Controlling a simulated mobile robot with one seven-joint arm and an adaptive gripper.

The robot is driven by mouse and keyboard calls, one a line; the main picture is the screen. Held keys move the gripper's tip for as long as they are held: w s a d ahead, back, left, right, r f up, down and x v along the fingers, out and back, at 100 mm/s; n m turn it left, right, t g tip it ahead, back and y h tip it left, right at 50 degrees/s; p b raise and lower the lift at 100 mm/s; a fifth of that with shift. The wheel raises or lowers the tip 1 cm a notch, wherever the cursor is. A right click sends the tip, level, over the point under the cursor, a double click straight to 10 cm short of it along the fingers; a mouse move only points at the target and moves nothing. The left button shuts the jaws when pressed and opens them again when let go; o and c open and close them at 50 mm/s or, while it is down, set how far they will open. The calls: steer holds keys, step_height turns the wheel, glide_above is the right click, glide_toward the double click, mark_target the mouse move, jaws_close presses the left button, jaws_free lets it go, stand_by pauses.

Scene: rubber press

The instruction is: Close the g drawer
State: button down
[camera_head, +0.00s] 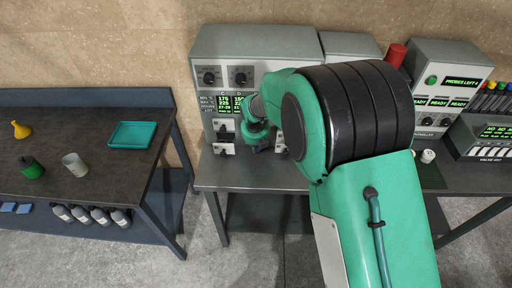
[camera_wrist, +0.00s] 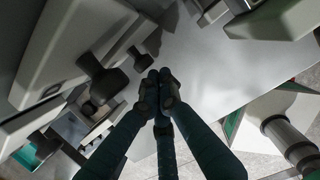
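A grey press (camera_head: 252,43) stands at the back of the table, with dials, green readouts and small knobbed drawer fronts low on its face. One front (camera_head: 223,149) is at its lower left; my arm covers much of the right side. I cannot read a "g" on any front. My gripper (camera_head: 257,141) is low in front of the press, above the table. In the wrist view my gripper (camera_wrist: 158,90) is shut, fingertips together, with nothing visible between them. A dark-knobbed drawer (camera_wrist: 103,78) is left of the fingertips, apparently apart from them. How far each drawer sticks out is unclear.
The grey table (camera_head: 250,177) is bare before the press. Further right are a probe unit (camera_head: 447,60), a red cylinder (camera_head: 397,55) and a valve unit (camera_head: 487,130). A separate dark table (camera_head: 100,150) at left holds a teal tray (camera_head: 132,135), a cup and bottles.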

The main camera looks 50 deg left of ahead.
steer(key=shift+s+d, duration=0.55)
steer(key=shift+s, duration=0.05)
steer(key=shift+s+d+p, duration=0.3)
steer(key=shift+s+d, duration=0.5)
steer(key=p+v, duration=0.1)
steer(key=v, duration=0.8)
steer(key=shift+r, duration=0.4)
steer(key=shift+w, duration=0.1)
